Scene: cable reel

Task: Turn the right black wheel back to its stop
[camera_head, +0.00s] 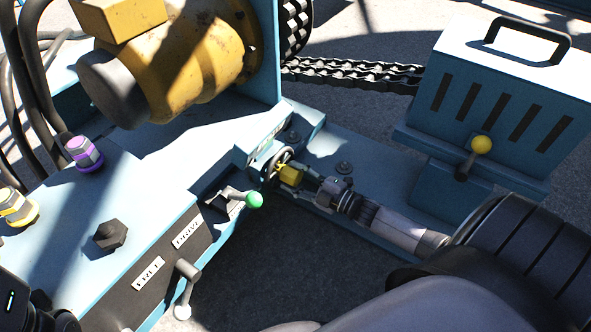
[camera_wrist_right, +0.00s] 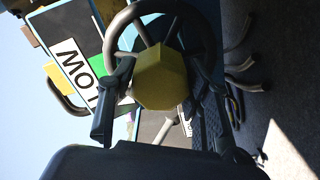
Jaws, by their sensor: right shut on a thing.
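The black wheel (camera_head: 277,164) is a small spoked handwheel on the blue machine's front, at the inner corner in the head view. It has a faceted yellow hub (camera_head: 291,175). My right gripper (camera_head: 292,182) comes in from the lower right and is shut on the hub. In the right wrist view, the wheel rim (camera_wrist_right: 122,22) stands behind the yellow hub (camera_wrist_right: 160,76). The two dark fingers of my right gripper (camera_wrist_right: 155,100) lie on either side of the hub. The far side of the wheel is partly hidden.
A green-knobbed lever (camera_head: 254,200) sits close left of my right gripper. A white-knobbed lever (camera_head: 182,312) is below the FREE and DRIVE labels. A yellow-knobbed lever (camera_head: 481,145) stands on the blue box at right. A chain (camera_head: 350,73) runs behind.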

